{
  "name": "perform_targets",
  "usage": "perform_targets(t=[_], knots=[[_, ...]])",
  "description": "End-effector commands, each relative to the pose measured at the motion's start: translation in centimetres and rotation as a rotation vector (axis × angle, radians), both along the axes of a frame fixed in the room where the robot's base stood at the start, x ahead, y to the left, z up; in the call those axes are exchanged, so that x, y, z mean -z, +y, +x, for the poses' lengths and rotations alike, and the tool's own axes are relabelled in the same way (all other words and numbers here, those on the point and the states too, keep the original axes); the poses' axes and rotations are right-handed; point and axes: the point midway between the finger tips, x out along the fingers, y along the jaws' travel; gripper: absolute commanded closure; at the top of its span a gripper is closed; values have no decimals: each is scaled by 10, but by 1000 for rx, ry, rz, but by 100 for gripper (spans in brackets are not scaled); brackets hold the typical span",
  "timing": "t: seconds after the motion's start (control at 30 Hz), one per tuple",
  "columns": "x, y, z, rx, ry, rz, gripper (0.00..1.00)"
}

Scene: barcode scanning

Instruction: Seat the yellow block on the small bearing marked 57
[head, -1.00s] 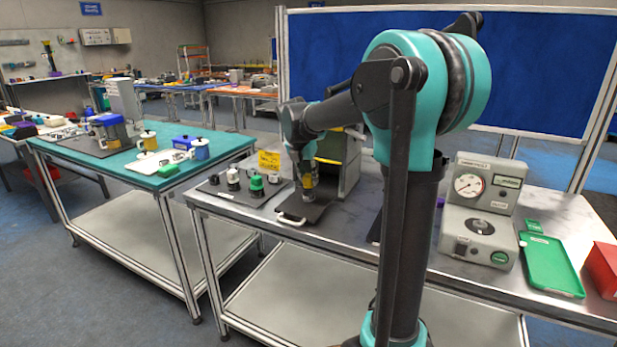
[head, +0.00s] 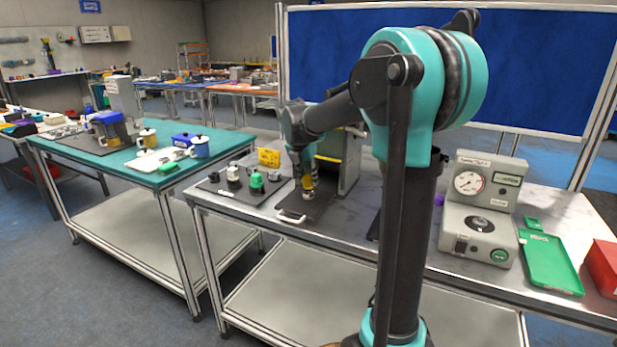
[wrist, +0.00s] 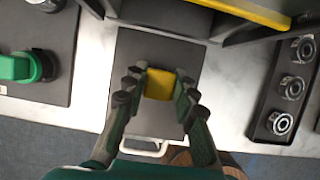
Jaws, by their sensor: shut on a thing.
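My gripper (wrist: 160,84) is shut on the yellow block (wrist: 158,85), with a finger on each side of it. The block is over a dark plate (wrist: 128,50) with a white handle. In the head view, my gripper (head: 307,188) points down above the same plate (head: 318,210); whether the block touches it I cannot tell. Three round metal bearings (wrist: 291,87) stand in a row on a dark strip to the right in the wrist view. Their markings are too small to read, so I cannot tell which is 57.
A grey stand with a yellow edge (wrist: 245,12) is just behind the plate. A dark board with a green knob (wrist: 22,67) and black knobs is to the left. A gauge box (head: 480,210), green tray (head: 550,262) and red bin (head: 603,266) stand on the right.

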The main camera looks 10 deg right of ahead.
Motion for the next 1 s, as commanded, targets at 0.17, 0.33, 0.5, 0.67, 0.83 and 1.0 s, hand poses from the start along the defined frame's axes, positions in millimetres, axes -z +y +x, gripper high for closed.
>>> perform_targets(t=[0.17, 0.33, 0.5, 0.67, 0.83, 1.0], knots=[[4, 0, 0, 0, 0, 0, 100], [4, 0, 0, 0, 0, 0, 100], [4, 0, 0, 0, 0, 0, 100], [6, 0, 0, 0, 0, 0, 100], [9, 0, 0, 0, 0, 0, 100], [10, 0, 0, 0, 0, 0, 61]])
